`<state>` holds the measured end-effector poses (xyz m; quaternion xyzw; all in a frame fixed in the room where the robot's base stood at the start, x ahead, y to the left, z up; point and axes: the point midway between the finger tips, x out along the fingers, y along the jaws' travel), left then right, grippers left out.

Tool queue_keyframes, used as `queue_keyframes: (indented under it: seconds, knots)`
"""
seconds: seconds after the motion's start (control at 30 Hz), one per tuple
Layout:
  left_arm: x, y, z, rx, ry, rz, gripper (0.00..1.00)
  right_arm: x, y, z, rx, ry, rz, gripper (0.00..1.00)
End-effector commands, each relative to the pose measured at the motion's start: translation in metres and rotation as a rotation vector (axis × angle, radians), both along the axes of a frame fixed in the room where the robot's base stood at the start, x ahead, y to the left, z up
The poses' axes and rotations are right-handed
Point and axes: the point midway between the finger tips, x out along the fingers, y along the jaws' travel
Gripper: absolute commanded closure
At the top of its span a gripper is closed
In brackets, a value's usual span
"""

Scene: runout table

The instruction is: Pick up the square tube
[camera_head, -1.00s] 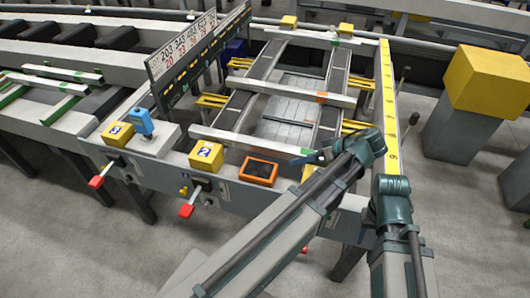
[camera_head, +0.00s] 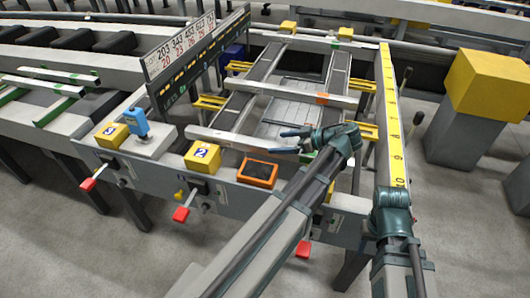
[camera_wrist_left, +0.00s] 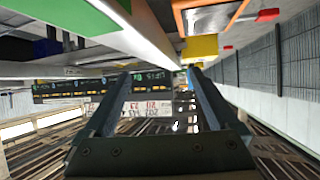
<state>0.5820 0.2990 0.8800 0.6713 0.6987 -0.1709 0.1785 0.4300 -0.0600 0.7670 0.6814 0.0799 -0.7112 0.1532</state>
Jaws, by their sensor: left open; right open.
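A long pale square tube (camera_head: 240,140) lies across the runout table, nearest me, with a green mark at its right end. A second pale tube (camera_head: 270,90) lies further back with an orange mark. My left gripper (camera_head: 286,142) is open and empty by the right part of the near tube, fingers pointing left. In the left wrist view a pale tube (camera_wrist_left: 148,35) with a green face crosses the top, outside the open jaws (camera_wrist_left: 158,85). I cannot tell whether the gripper touches it. My right wrist is at the table's front right corner; its fingers are hidden.
An orange-framed panel (camera_head: 258,173) and yellow boxes 2 (camera_head: 202,156) and 3 (camera_head: 112,135) line the front edge. A yellow scale (camera_head: 392,120) runs along the right side. A number board (camera_head: 185,55) stands at the left. A yellow-topped block (camera_head: 487,80) stands right.

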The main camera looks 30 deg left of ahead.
Motion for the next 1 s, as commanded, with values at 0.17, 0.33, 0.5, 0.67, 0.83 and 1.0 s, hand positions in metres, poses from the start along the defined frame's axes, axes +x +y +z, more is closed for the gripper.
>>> queue_keyframes:
  seconds: [0.17,0.33,0.5,0.67,0.83,1.0]
  knots:
    - [0.000,0.010,-0.006,0.000,0.001,0.000,0.06,0.000,0.000,-0.006,0.000,0.000,0.000,0.50]
    - [0.000,0.011,-0.006,0.000,0.001,0.000,0.06,0.000,0.000,-0.006,0.000,0.000,0.000,0.50]
    - [0.003,0.021,-0.017,0.000,0.001,0.000,0.06,0.000,0.000,-0.017,0.000,0.000,0.000,0.50]
    - [0.006,0.040,-0.032,0.000,0.000,0.002,0.06,0.000,0.000,-0.032,0.000,0.000,0.000,0.50]
    - [0.005,0.054,-0.036,0.000,0.001,0.000,0.06,0.000,0.000,-0.036,0.000,0.000,0.000,0.50]
    - [0.006,0.053,-0.035,0.000,0.001,-0.002,0.06,0.000,0.000,-0.035,0.000,0.000,0.000,0.50]
